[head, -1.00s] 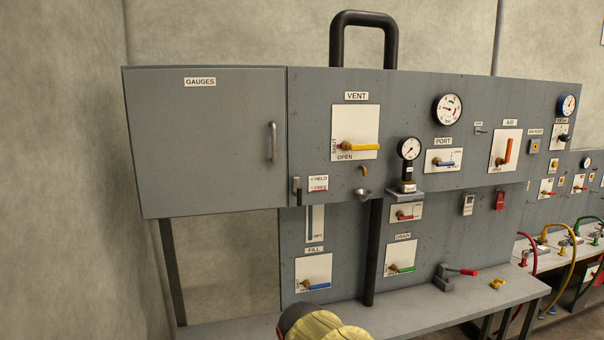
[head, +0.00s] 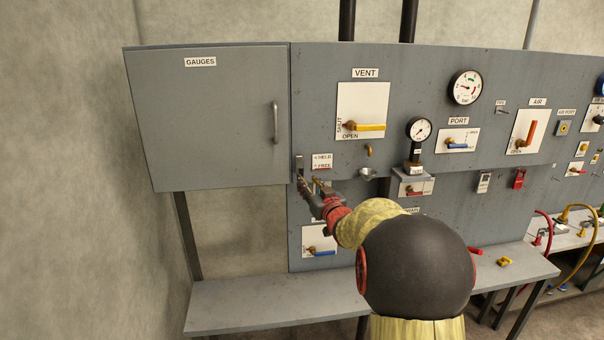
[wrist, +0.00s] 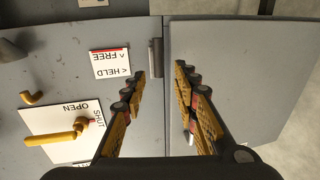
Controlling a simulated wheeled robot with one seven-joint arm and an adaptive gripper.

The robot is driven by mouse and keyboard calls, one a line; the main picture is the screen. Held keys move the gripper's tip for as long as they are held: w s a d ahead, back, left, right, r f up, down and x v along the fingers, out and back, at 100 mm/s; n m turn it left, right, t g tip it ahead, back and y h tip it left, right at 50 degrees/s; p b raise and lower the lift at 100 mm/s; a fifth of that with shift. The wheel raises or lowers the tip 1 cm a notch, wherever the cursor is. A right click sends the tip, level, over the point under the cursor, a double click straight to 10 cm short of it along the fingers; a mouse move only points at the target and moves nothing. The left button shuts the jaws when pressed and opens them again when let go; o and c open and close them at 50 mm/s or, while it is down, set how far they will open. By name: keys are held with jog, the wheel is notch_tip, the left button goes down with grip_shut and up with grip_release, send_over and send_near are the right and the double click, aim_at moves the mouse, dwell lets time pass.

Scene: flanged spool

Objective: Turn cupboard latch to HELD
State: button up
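The cupboard latch (head: 299,163) is a small grey upright bar beside the lower right edge of the closed GAUGES cupboard door (head: 210,120). A HELD/FREE label (head: 322,162) sits just right of it. In the wrist view, which is upside down, the latch (wrist: 156,58) stands along the door seam, just beyond my fingertips. My gripper (head: 309,182) is just below the latch in the head view. In the wrist view my gripper (wrist: 161,73) is open, its yellow fingers apart with the latch near the gap between them. I cannot tell whether either finger touches it.
A yellow VENT lever (head: 365,127) and a small brass hook (head: 368,150) are on the panel to the right. A grey cup-like fitting (head: 368,174) juts out near my wrist. The bench (head: 250,305) runs below. The space under the cupboard is open.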

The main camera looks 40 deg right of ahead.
aim_at(302, 174)
jog(key=shift+p+x, duration=1.1)
jog(key=shift+x, duration=2.75)
jog(key=shift+d+f, duration=0.1)
jog(key=shift+f, duration=0.05)
jog(key=shift+c, duration=1.4)
grip_shut()
